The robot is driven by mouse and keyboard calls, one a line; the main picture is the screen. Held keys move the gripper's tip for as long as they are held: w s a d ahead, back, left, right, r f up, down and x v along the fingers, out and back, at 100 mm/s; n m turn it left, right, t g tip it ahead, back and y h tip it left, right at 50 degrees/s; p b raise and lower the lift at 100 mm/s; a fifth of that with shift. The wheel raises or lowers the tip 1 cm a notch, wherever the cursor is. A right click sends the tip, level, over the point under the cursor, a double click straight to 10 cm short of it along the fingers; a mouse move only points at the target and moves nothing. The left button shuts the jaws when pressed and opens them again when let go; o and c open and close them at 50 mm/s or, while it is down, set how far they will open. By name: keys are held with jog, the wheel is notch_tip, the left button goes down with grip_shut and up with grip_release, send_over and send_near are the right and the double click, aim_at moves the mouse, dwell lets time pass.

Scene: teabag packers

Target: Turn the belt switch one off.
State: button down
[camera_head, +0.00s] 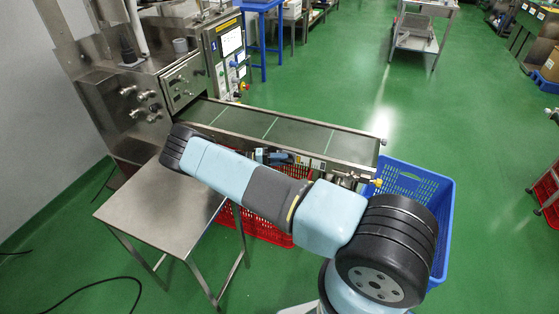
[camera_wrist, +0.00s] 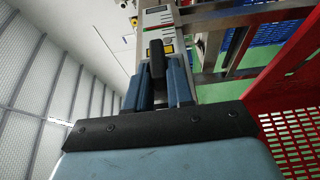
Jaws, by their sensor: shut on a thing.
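In the wrist view my gripper (camera_wrist: 159,72) has its two blue fingers closed around a black switch handle (camera_wrist: 156,50). The handle sits on a narrow grey panel (camera_wrist: 157,18) with a small display and coloured labels. I cannot read the labels, so I cannot tell the switch's number or its on or off position. In the head view the panel side is on the near edge of the conveyor belt (camera_head: 270,128), and my arm hides most of the gripper and the switch.
A steel table (camera_head: 160,210) stands left of my arm. A red crate (camera_head: 262,228) is under the belt and a blue crate (camera_head: 425,180) at its right end. In the wrist view a red crate wall (camera_wrist: 290,75) is close on the right. Green floor is open beyond the belt.

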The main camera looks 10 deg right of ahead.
jog(key=shift+d+f, duration=0.1)
jog(key=shift+f, duration=0.05)
jog(key=c, duration=1.1)
grip_release()
